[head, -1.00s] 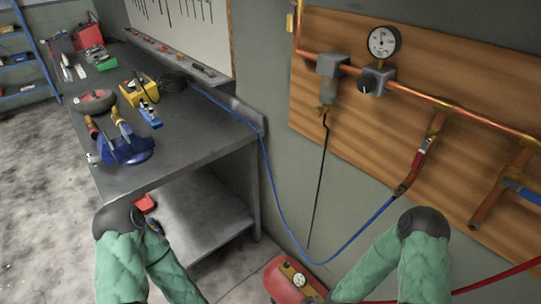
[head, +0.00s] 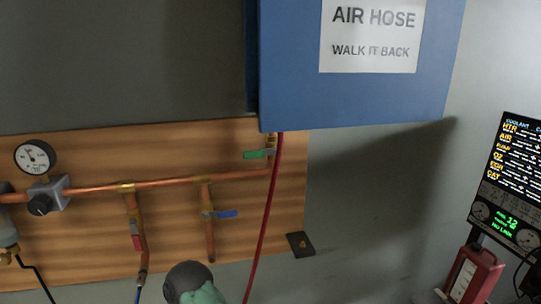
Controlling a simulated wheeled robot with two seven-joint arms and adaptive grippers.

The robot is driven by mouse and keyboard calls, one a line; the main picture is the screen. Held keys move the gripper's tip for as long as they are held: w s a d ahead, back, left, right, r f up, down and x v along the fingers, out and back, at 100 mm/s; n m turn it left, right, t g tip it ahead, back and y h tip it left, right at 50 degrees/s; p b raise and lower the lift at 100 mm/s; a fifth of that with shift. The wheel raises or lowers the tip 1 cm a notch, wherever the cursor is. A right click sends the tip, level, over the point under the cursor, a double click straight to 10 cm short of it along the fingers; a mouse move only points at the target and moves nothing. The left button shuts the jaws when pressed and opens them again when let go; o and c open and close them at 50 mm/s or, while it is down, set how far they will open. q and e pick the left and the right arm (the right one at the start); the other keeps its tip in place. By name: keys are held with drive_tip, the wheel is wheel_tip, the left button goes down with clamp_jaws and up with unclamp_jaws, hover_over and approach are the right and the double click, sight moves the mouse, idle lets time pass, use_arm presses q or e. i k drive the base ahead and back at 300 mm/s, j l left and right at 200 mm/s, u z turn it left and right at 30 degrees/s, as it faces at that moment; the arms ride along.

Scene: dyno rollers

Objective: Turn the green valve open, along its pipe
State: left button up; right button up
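The green valve (head: 255,154) is at the upper right of the wooden board in the head view. Its green handle points left, crosswise to the short upright copper pipe (head: 271,167) it sits on. A red hose passes just beside that pipe. Neither of my grippers is in view; only a dark rounded joint and green sleeve of one of my arms show at the bottom.
A blue cabinet (head: 360,70) with an AIR HOSE sign overhangs close above the valve. The red hose (head: 263,225) hangs down from it. A red-handled valve (head: 136,236) and a blue-handled valve (head: 226,214) are on lower pipes. A gauge (head: 35,157) is at left, a screen (head: 515,160) at right.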

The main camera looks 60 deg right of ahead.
sight(259, 153)
drive_tip(key=z, duration=1.95)
